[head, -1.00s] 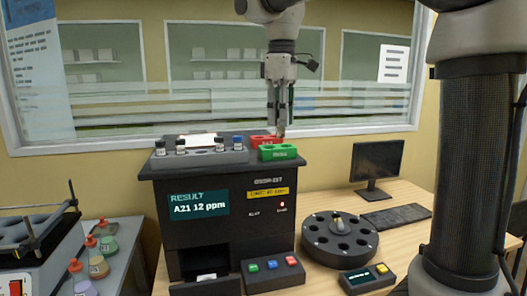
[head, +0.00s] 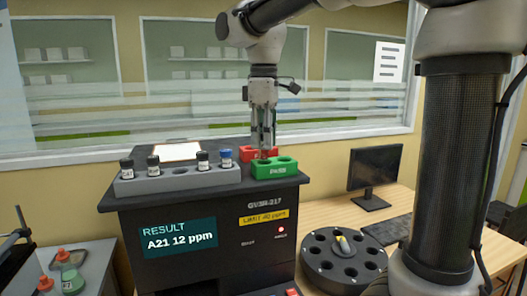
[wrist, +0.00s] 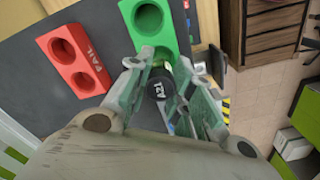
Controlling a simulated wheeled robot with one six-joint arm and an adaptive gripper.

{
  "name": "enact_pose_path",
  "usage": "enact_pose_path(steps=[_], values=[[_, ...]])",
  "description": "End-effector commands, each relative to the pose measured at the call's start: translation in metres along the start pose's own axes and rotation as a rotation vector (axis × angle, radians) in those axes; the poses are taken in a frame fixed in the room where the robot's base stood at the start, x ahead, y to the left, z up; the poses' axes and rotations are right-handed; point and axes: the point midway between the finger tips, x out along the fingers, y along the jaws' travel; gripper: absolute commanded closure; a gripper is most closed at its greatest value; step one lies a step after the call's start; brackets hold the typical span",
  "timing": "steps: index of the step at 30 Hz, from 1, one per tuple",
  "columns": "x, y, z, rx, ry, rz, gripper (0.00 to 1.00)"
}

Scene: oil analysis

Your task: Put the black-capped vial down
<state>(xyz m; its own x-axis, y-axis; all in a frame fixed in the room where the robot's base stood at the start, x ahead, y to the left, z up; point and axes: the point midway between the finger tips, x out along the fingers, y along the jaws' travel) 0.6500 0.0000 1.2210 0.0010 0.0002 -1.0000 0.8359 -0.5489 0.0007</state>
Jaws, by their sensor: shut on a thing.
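My gripper (head: 263,148) points straight down at the green PASS block (head: 276,170) on top of the black analyser. In the wrist view the fingers (wrist: 160,85) are shut on a vial (wrist: 160,82) whose black cap is marked A21. The vial is at the near end of the green block (wrist: 167,28), whose far hole shows empty. The vial and fingers cover the near hole, so I cannot tell how deep the vial sits in it. The red FAIL block (wrist: 72,60) stands beside it with two empty holes.
A grey rack (head: 178,180) on the analyser (head: 190,205) holds several vials, with black caps and one blue cap. The screen (head: 178,238) reads A21 12 ppm; a yellow label (head: 264,217) gives a limit. A round carousel (head: 344,262) and a monitor (head: 375,178) stand to the right.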

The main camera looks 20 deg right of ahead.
Motion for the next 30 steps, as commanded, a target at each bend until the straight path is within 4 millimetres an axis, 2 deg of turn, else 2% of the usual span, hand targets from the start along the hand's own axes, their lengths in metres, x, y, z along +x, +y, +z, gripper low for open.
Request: enact_pose_path(steps=[3,6,17,18,21,30], values=[[0.02,0.0,0.0,0.0,-0.002,-0.002,0.98],[0.03,0.0,0.0,0.0,-0.001,0.0,0.98],[0.035,0.0,0.0,0.0,-0.001,-0.001,0.98],[0.035,0.0,0.0,0.0,0.0,0.0,0.74],[0.035,0.0,0.0,0.0,0.0,0.0,0.56],[0.034,0.0,0.0,0.0,0.0,0.0,0.56]])
